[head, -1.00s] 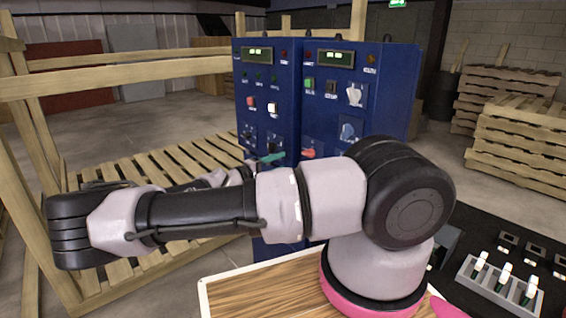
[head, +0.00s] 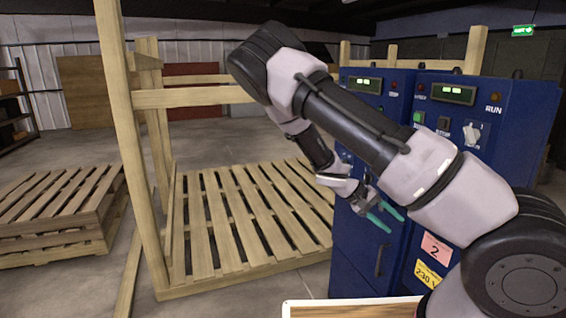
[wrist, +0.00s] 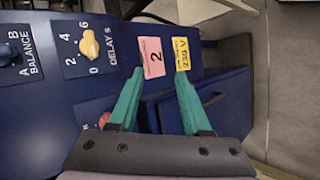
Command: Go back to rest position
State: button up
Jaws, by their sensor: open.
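My gripper (head: 391,217) has two green fingers and hangs in front of the blue control cabinet (head: 508,92) in the head view. In the wrist view the fingers of my gripper (wrist: 160,74) are spread apart with nothing between them. Beyond them are a pink label (wrist: 151,58) marked 2 and a yellow voltage label (wrist: 181,53) on the cabinet. My arm is raised, its elbow at the upper middle of the head view, and its forearm slopes down to the gripper.
A wooden pallet (head: 240,222) lies on the floor left of the cabinet, with a timber frame (head: 118,120) around it. Stacked pallets (head: 55,215) stand at far left. A yellow knob (wrist: 90,45) sits on the panel. A wooden board edge (head: 340,308) shows at the bottom.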

jog(key=s+a+r+m+t+y, duration=0.1)
jog(key=s+a+r+m+y, duration=0.15)
jog(key=r+y, duration=0.45)
jog(key=s+a+r+m+t+y, duration=0.1)
jog(key=s+a+r+y, duration=0.2)
jog(key=r, duration=0.8)
jog(key=s+r+t+y, duration=0.1)
jog(key=s+r+t, duration=0.2)
jog(key=r, duration=0.6)
jog(key=s+a+r+t+y, duration=0.1)
jog(key=s+r+t, duration=0.2)
jog(key=s+r, duration=0.4)
notch_tip(320, 180, up, 2)
jog(key=shift+s+a+r+t, duration=0.1)
jog(key=shift+s+a+t, duration=0.1)
jog(key=shift+s+t, duration=0.15)
